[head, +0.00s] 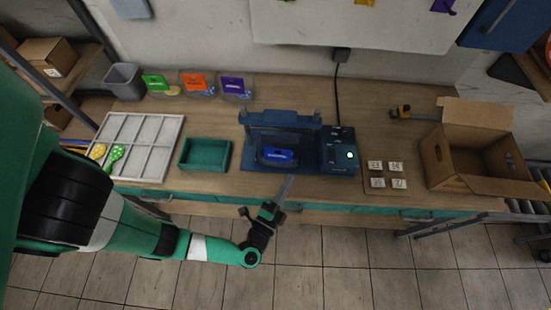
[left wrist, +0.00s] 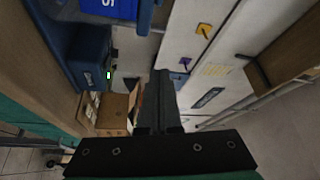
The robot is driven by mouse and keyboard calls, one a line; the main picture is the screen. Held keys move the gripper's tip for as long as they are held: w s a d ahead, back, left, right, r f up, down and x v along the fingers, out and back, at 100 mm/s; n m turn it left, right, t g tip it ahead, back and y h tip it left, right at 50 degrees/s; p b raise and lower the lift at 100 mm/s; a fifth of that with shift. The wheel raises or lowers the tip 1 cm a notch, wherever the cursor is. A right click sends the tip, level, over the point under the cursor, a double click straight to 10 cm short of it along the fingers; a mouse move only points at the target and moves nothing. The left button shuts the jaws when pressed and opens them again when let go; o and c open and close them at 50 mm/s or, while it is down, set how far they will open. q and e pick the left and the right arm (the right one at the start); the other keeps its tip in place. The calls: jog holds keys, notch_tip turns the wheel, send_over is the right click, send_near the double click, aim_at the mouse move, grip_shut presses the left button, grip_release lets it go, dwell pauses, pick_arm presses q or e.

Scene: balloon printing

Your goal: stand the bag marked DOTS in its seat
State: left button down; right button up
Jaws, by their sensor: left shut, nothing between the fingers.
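A blue bag (head: 277,154) with white lettering sits in the blue press (head: 250,166) at the middle of the bench; its lettering is too small to read in the head view. In the left wrist view a blue surface (left wrist: 110,9) is cut off at the top edge and shows a white letter S. Three bags, green (head: 154,82), orange (head: 194,80) and purple (head: 233,84), stand in a row at the back left. My left gripper (head: 287,184) is shut and empty, in front of the press and apart from the bag. Its closed fingers (left wrist: 158,100) fill the middle of the left wrist view.
A white divided tray (head: 142,125) holding yellow and green balloons and an empty green tray (head: 206,154) are left of the press. Small marked blocks (head: 376,165) and an open cardboard box (head: 434,165) are right. A grey bin (head: 125,80) stands back left.

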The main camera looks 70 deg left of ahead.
pick_arm(q)
jog(key=s+a+f+m+h+b, duration=0.1)
jog(key=s+f+m+h+b, duration=0.15)
jog(key=s+f, duration=0.35)
jog(key=s+a+f+m+h+b, duration=0.1)
jog(key=s+f+m+b, duration=0.2)
jog(key=f, duration=0.6)
jog(key=b, duration=0.2)
send_near(282, 164)
jog(key=shift+n, duration=0.25)
jog(key=w, duration=0.2)
jog(key=w+f, duration=0.1)
jog(key=w, duration=0.1)
jog(key=shift+d, duration=0.2)
jog(key=shift+w+a+b, duration=0.15)
jog(key=shift+a+b, duration=0.35)
jog(key=shift+a, duration=0.1)
jog(key=shift+w+a+b, duration=0.15)
jog(key=shift+a+b, duration=0.3)
jog(key=shift+a, duration=0.15)
jog(key=shift+a+b, duration=0.3)
jog(key=shift+w+a+r, duration=0.15)
jog(key=shift+w+a, duration=0.05)
jog(key=shift+a, duration=0.2)
pick_arm(e)
notch_tip(282, 164, down, 13)
jog(key=shift+r, duration=0.2)
